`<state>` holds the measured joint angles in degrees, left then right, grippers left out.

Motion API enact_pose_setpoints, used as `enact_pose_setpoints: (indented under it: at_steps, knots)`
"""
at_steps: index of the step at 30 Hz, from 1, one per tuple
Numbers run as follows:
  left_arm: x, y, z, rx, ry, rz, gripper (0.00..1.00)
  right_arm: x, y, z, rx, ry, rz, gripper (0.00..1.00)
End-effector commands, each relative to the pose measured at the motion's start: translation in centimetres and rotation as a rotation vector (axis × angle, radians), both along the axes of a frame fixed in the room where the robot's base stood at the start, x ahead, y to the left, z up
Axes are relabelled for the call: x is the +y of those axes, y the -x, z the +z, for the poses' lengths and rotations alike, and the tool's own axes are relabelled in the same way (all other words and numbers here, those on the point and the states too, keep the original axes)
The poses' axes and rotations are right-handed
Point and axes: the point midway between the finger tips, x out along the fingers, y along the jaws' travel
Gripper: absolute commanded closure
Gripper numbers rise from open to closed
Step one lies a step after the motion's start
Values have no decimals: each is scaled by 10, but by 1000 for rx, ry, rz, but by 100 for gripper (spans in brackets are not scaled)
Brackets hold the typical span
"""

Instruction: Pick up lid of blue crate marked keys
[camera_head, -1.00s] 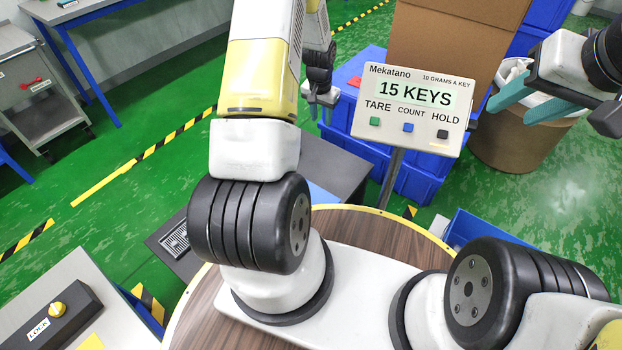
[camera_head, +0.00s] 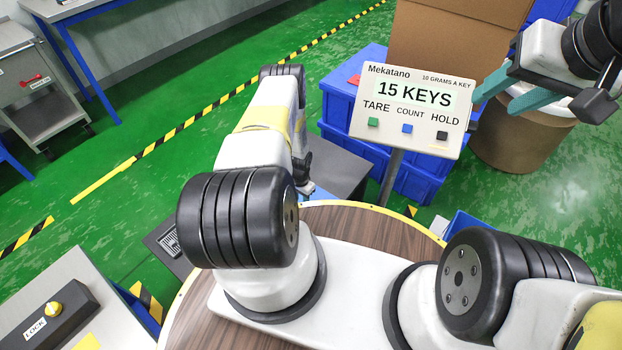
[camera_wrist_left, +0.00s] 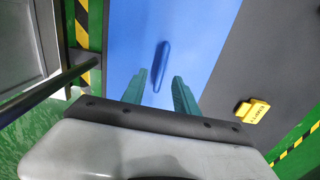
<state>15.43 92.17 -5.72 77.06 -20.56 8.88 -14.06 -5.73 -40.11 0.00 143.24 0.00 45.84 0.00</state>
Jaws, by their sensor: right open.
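A flat blue lid (camera_wrist_left: 118,35) with a raised blue bar handle (camera_wrist_left: 162,58) fills the middle of the left wrist view. No keys marking is visible on it. My left gripper (camera_wrist_left: 159,77) is open, its teal fingers on either side of the handle's near end. I cannot tell whether they touch it. In the head view my left arm hides most of this area; only a small blue patch (camera_head: 321,194) shows.
A display (camera_head: 416,107) reading 15 KEYS stands on a post. Blue crates (camera_head: 338,104) and a cardboard box (camera_head: 450,40) stand behind it. A LOCK panel (camera_head: 45,318) is lower left.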

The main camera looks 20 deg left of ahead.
Motion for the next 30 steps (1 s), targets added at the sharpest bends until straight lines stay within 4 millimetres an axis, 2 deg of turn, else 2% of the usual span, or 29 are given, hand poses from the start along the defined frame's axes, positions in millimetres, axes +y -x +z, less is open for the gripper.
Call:
enact_pose_setpoints:
  at_steps: [9, 18, 20, 24, 30]
  knots:
    - [2, 4, -44, 1, 0, 0, 64, 0, 0, 0, 0, 0, 0, 55]
    - [2, 4, -49, 1, 0, 0, 64, 0, 0, 0, 0, 0, 0, 55]
    - [2, 4, -49, 1, 0, 0, 74, 0, 0, 0, 0, 0, 0, 55]
    - [2, 4, -49, 1, 0, 0, 100, 0, 0, 0, 0, 0, 0, 55]
    - [2, 4, -49, 1, 0, 0, 100, 0, 0, 0, 0, 0, 0, 55]
